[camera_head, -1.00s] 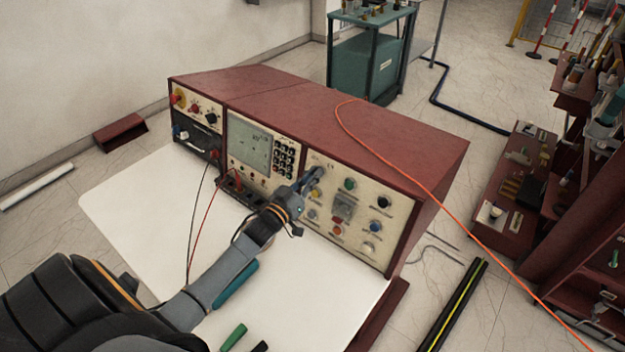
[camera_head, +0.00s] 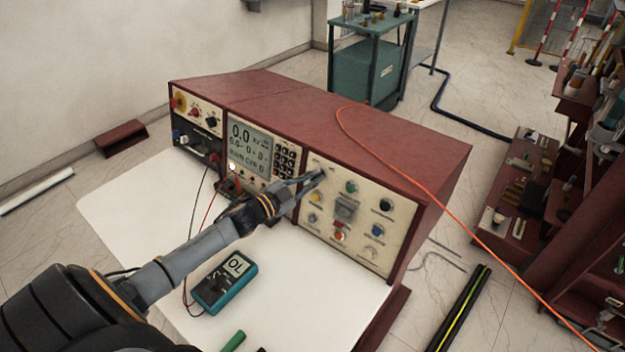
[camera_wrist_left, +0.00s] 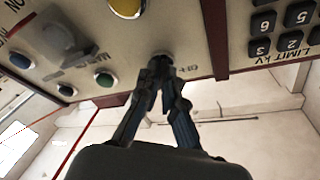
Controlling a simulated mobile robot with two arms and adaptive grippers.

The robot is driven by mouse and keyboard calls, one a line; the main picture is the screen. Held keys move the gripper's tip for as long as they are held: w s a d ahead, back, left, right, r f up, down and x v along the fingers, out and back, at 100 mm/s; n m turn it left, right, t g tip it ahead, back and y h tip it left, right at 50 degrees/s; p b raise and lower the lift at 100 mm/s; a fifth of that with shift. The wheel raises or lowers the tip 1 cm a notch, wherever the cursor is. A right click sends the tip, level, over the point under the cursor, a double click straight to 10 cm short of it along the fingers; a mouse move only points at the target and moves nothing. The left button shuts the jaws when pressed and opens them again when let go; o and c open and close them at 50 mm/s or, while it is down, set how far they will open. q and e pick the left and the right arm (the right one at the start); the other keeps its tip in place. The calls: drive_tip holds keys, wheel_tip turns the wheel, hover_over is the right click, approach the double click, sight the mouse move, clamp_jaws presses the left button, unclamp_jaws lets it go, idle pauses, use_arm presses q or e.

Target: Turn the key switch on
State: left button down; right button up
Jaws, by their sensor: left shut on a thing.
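The key switch (camera_wrist_left: 161,57) is on the cream front panel of the red console, at the panel's upper left in the head view; the fingers largely hide it. My left gripper (camera_head: 317,177) reaches it from the left, and its fingertips are shut on it. The console display (camera_head: 250,147) is lit and shows "0.0". My right gripper is not in view.
Buttons surround the switch, among them a green one (camera_head: 351,187) and a yellow one (camera_head: 315,197). A teal multimeter (camera_head: 225,282) reading "OL" lies on the white table top (camera_head: 120,215) below my left arm. An orange cable (camera_head: 400,172) crosses the console.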

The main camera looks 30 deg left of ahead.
use_arm(q)
drive_tip(key=shift+m+h, duration=0.3)
drive_tip(key=shift+m, duration=0.4)
drive_tip(key=c, duration=1.5)
unclamp_jaws()
drive_tip(key=v, duration=1.2)
drive_tip(key=shift+r, duration=0.2)
